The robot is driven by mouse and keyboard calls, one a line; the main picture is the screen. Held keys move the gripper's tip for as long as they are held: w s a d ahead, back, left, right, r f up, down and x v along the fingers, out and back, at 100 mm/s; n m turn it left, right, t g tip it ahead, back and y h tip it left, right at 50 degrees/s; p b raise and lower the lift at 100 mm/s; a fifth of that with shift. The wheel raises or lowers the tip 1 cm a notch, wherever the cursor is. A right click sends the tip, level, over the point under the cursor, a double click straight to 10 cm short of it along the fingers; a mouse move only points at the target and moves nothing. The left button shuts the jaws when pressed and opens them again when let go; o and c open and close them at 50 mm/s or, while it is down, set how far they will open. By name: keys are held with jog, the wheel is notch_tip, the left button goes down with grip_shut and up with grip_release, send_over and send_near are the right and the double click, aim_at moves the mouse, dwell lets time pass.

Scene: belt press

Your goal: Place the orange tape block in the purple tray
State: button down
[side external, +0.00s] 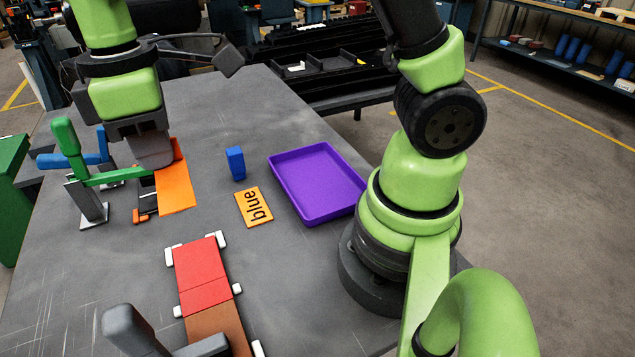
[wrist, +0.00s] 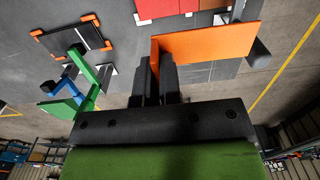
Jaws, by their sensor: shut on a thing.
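My gripper (side external: 152,165) is at the left of the table beside the green-handled clamp. In the wrist view my gripper (wrist: 156,85) is shut on the upright tab of an orange L-shaped piece (wrist: 215,42). Its broad flat panel (side external: 175,190) shows below and right of the fingers in the side view. A flat orange block (side external: 254,207) marked "blue" lies on the table left of the purple tray (side external: 284,200). The tray is empty, right of centre. I cannot tell which orange thing is the tape block.
A small blue block (side external: 236,163) stands behind the marked block. A clamp with green (side external: 66,145) and blue levers stands at left, by a dark plate with orange corners (wrist: 38,32). Red panels (side external: 200,265) with white clips lie in front.

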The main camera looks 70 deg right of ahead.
jog(key=w+d+f, duration=0.1)
jog(key=d+f, duration=0.2)
jog(key=d, duration=0.5)
send_over(305, 173)
notch_tip(305, 173, down, 12)
jog(key=shift+a+f, duration=0.1)
jog(key=shift+f, duration=2.45)
jog(key=c, duration=1.7)
grip_release()
jog(key=shift+f, duration=0.15)
jog(key=shift+c, duration=0.2)
jog(key=o, duration=0.4)
jog(key=shift+o, duration=0.2)
